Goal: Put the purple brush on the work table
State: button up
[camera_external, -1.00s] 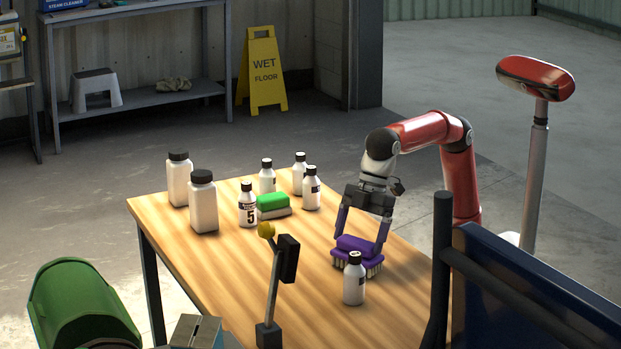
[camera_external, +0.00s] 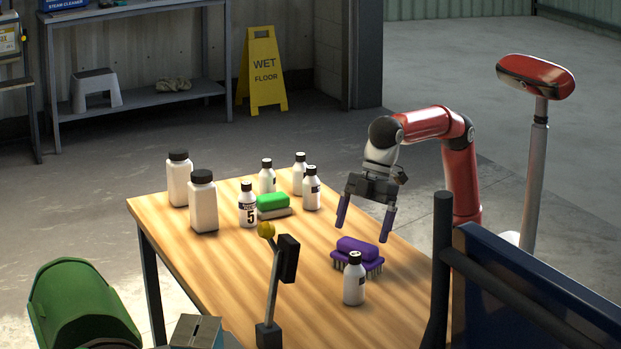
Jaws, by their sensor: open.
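The purple brush (camera_external: 360,249) rests bristles down on the wooden work table (camera_external: 200,262), near its right edge. A small white bottle in front hides part of its near side. My gripper (camera_external: 364,225) is above the brush with its two fingers spread apart. It is open, empty and clear of the brush.
A small white bottle (camera_external: 354,283) stands close in front of the brush. A green brush (camera_external: 272,203), several small bottles and two larger white bottles (camera_external: 203,205) stand toward the far left of the table.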

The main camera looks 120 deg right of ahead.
jog(key=p+v, duration=0.1)
jog(key=v, duration=0.8)
jog(key=shift+s, duration=0.1)
